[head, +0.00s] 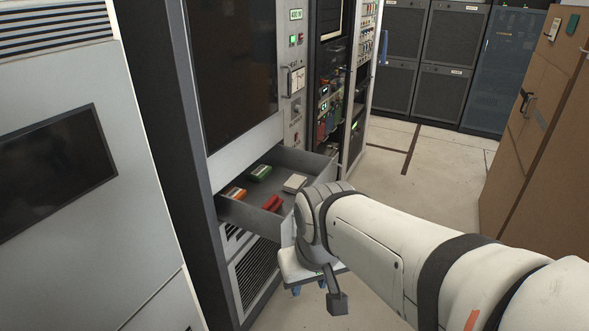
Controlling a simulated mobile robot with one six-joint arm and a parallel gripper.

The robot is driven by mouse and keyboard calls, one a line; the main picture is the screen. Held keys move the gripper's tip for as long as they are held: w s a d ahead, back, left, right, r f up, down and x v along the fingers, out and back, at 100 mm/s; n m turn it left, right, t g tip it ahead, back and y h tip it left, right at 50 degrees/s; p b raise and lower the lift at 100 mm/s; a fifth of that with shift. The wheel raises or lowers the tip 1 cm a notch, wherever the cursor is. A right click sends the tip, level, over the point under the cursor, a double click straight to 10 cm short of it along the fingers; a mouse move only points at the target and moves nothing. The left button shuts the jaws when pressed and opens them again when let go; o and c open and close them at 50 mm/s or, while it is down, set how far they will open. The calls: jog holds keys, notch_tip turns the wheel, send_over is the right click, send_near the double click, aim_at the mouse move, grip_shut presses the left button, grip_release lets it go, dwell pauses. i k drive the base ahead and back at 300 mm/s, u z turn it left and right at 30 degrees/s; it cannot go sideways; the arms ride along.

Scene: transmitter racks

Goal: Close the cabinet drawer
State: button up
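The cabinet drawer (254,217) is pulled out of the tall grey cabinet (245,147), below its dark glass panel. The open drawer holds small orange, green, red and white items. My gripper (309,286) is at the end of my white arm, at the right front corner of the drawer. It points downward, with small blue parts at its lower end. My wrist overlaps that corner in the picture, so I cannot tell whether it touches the drawer front. I cannot make out whether the fingers are open or shut.
A vented panel (256,282) is below the drawer. Racks with lights and switches (297,75) stand right of the dark glass panel. A light grey cabinet (70,230) is close on the left. A brown cabinet (545,150) stands at the right. The floor (425,165) between is clear.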

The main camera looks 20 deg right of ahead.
aim_at(248, 215)
jog(key=z, duration=0.45)
jog(key=i, duration=1)
jog(key=u, duration=1)
jog(key=k, duration=1.05)
jog(key=z, duration=0.25)
jog(key=i, duration=1)
jog(key=z, duration=0.05)
